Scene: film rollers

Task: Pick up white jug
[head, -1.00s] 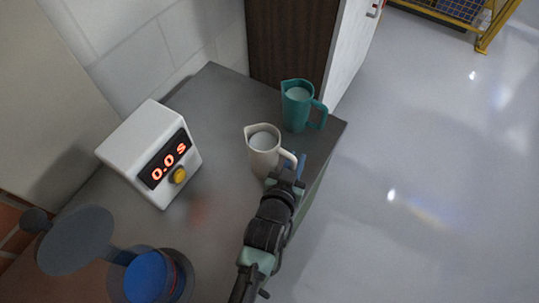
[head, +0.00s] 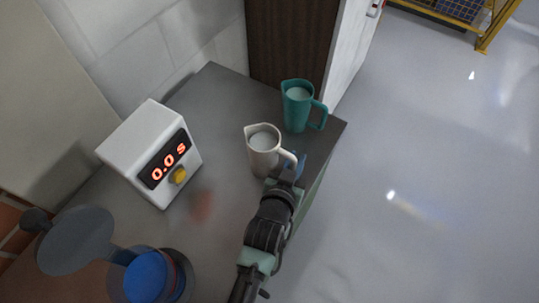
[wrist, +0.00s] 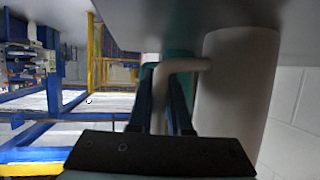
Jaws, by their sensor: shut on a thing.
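The white jug (head: 262,155) stands upright on the dark grey counter, its handle facing right towards my gripper in the head view. My gripper (head: 289,170) is shut on the jug's handle. In the wrist view the jug's body (wrist: 237,95) fills the right side, and its handle (wrist: 170,70) runs down between the two fingers of my gripper (wrist: 166,105). Pale contents show at the jug's top. Whether the jug's base touches the counter is hard to tell.
A teal jug (head: 298,108) stands just behind the white one, near the counter's right edge. A white timer box (head: 150,152) reading 0.0 s is at left. A container with a blue inside (head: 149,276) is at front left. Counter (head: 225,95) is clear at back left.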

